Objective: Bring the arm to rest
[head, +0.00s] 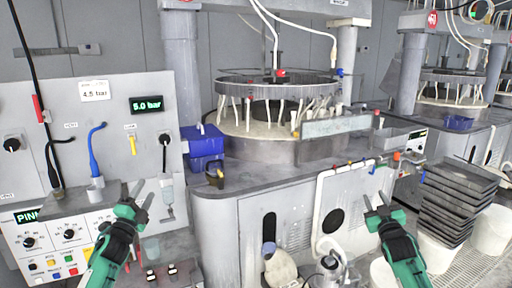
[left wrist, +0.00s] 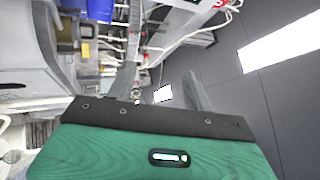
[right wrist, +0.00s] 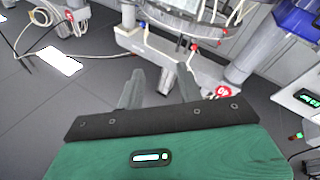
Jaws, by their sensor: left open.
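My left gripper (head: 144,193) is in front of the control panel at the left of the head view, its fingers pointing up and apart. It also shows in the left wrist view (left wrist: 160,82), with nothing between the fingers. My right gripper (head: 377,200) is in front of the machine's grey cabinet, left of the stacked dark trays. In the right wrist view (right wrist: 162,80) its fingers are apart and empty. Both green arms come up from the bottom of the head view. Neither gripper visibly touches anything.
The polishing machine with its round platen (head: 270,148) fills the middle. The control panel (head: 105,125) with hoses stands left. Blue bins (head: 203,146) sit beside it. A stack of dark trays (head: 460,200) and white buckets (head: 492,232) stand right. A grey-white bottle (head: 280,268) is low between the arms.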

